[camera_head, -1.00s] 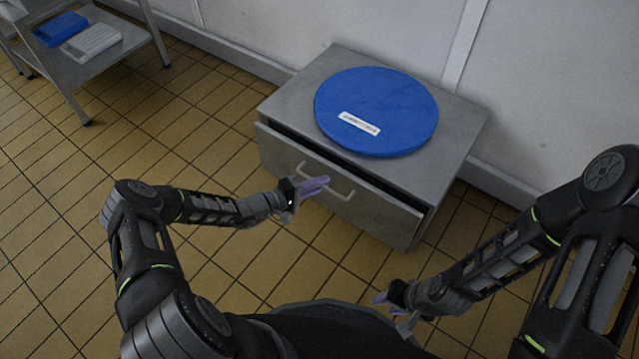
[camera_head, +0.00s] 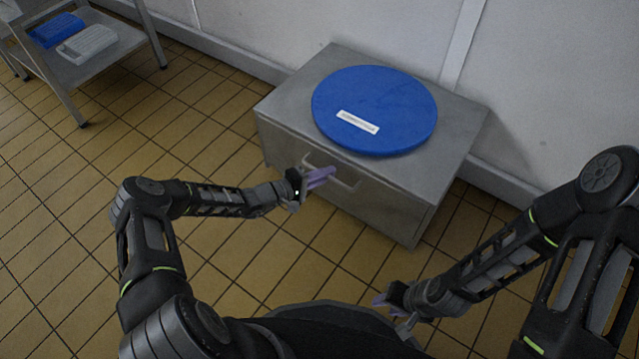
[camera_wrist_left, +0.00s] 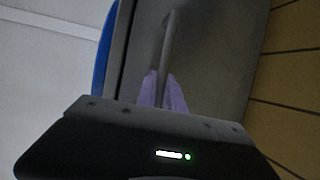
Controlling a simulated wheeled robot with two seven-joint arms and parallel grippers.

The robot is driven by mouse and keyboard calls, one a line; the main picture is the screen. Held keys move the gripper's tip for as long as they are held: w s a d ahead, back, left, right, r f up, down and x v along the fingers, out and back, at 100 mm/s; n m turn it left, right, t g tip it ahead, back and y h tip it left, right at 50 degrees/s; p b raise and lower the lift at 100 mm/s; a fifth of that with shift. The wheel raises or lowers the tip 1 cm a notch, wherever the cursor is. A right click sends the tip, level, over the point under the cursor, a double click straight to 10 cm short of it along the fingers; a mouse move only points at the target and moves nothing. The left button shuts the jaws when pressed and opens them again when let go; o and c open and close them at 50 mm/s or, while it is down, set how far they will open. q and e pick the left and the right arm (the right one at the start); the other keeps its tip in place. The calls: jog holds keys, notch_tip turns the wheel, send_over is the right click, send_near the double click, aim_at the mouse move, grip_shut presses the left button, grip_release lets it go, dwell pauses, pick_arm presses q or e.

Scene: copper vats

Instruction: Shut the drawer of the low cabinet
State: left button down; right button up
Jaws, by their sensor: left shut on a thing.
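The low grey cabinet (camera_head: 447,140) stands against the wall. Its drawer (camera_head: 375,210) now sits flush with the cabinet's front, with no dark gap visible above it. My left gripper (camera_head: 320,178) is at the drawer's bar handle (camera_head: 347,184), its purple fingers shut on it. In the left wrist view the fingers (camera_wrist_left: 163,92) close around one end of the handle (camera_wrist_left: 170,40). My right gripper (camera_head: 388,304) hangs low in front of the cabinet, away from it; its finger opening is too small to judge.
A round blue lid (camera_head: 375,110) with a white label lies on the cabinet top. A metal shelf rack (camera_head: 115,50) with a blue tray (camera_head: 57,30) and a white tray (camera_head: 88,42) stands at the upper left. The tiled floor between is clear.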

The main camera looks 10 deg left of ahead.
pick_arm(q)
jog(key=shift+w, duration=0.15)
jog(key=c, duration=1.7)
grip_release()
jog(key=shift+r, duration=0.1)
jog(key=shift+p+v, duration=1.35)
jog(key=shift+v, duration=2.6)
